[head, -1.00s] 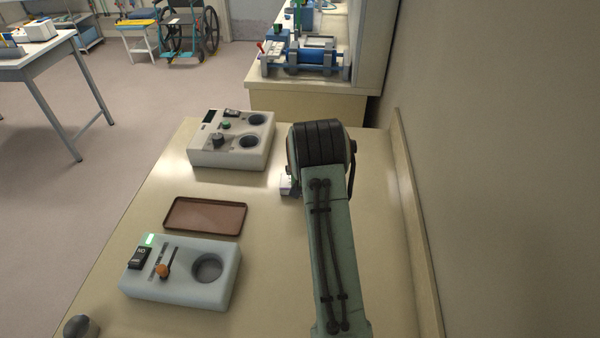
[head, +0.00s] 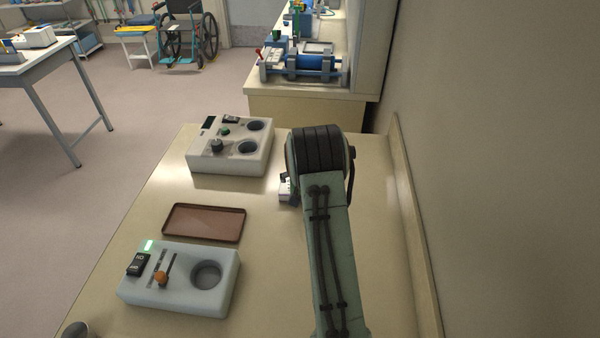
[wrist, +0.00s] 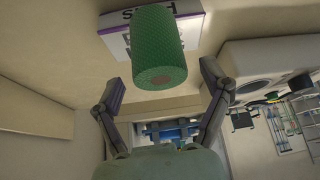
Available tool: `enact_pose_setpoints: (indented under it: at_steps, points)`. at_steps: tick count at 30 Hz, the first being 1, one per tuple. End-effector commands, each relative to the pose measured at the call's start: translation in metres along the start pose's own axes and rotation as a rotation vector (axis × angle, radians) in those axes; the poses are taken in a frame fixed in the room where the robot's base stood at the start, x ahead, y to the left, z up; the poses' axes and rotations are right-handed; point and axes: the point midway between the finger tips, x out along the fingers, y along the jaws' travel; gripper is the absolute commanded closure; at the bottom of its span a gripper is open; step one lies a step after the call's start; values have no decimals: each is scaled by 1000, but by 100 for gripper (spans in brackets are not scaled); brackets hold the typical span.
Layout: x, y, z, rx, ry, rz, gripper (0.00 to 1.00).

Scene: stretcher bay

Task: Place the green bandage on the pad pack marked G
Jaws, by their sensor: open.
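The green bandage (wrist: 158,55) is a textured roll with a brown core in the wrist view. It appears to stand on end on a white pad pack (wrist: 115,22) with purple edges and dark lettering. The lettering is partly hidden by the roll, and I cannot read a G. My gripper (wrist: 162,78) is open, its two fingers spread on either side of the roll's near end, with gaps showing.
A white console with two round wells (head: 230,147) stands at the bench's far left. A brown tray (head: 204,223) and a pale box with an orange-knobbed lever (head: 180,278) lie nearer. A wall (head: 480,200) bounds the right side. Bare bench shows between the tray and my arm.

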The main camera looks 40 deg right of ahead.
Motion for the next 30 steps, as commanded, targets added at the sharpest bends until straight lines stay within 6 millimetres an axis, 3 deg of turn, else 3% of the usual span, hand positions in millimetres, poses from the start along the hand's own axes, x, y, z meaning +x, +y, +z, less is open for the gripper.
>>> enact_pose_setpoints:
  at_steps: [12,23,26,29,30]
  points:
    - [-91,0,-1,0,4,-1,22]
    - [-118,-8,4,-12,-10,-12,22]
    - [-150,-35,22,-61,-55,-54,22]
    - [-204,-73,65,-157,-144,-119,22]
    - [-229,-87,90,-208,-188,-147,22]
